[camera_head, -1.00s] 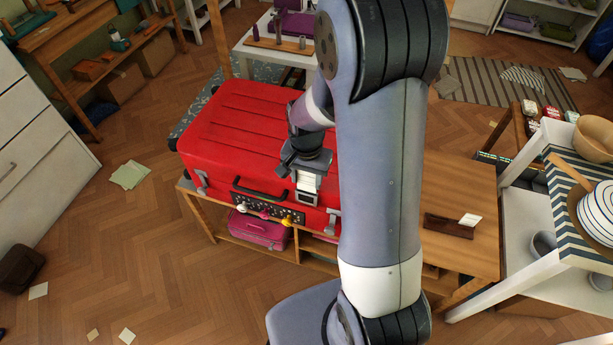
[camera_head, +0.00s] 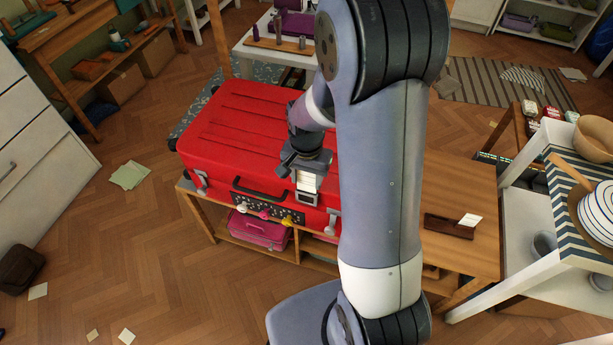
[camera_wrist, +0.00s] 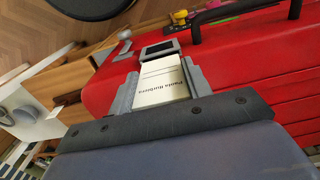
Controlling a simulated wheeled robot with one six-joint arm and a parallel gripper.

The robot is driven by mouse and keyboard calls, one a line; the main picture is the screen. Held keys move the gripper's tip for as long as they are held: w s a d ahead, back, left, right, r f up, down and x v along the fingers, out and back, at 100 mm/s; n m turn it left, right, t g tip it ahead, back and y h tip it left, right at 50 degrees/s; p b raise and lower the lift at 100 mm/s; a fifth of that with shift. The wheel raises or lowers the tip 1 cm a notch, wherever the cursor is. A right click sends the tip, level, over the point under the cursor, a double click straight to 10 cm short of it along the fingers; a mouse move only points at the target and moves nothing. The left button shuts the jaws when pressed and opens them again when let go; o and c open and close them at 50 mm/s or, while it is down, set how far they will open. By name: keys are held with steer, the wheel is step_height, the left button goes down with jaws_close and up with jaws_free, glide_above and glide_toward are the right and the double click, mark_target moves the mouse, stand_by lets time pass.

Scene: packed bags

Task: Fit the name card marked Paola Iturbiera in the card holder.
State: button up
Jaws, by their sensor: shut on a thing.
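My gripper (camera_wrist: 156,90) is shut on the name card (camera_wrist: 160,82), a white card with "Paola Iturbiera" printed on it, upside down in the wrist view. The card holder (camera_wrist: 159,49) is a grey frame with a dark window on the red suitcase (camera_head: 240,125). The card's far edge lies at the near edge of the holder; I cannot tell whether it touches or has entered. The dark window shows uncovered. In the head view my gripper (camera_head: 308,171) is over the suitcase's front edge, with the card just above the holder (camera_head: 307,199).

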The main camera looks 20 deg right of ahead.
steer(key=shift+f+b, duration=1.3)
steer(key=shift+f, duration=0.2)
stand_by(0.3)
steer(key=o, duration=1)
steer(key=shift+r, duration=0.1)
step_height(320, 180, up, 11)
steer(key=shift+f+p, duration=0.15)
steer(key=shift+p, duration=0.15)
steer(key=shift+f, duration=0.1)
step_height(320, 180, down, 10)
steer(key=shift+f, duration=0.2)
steer(key=shift+r, duration=0.5)
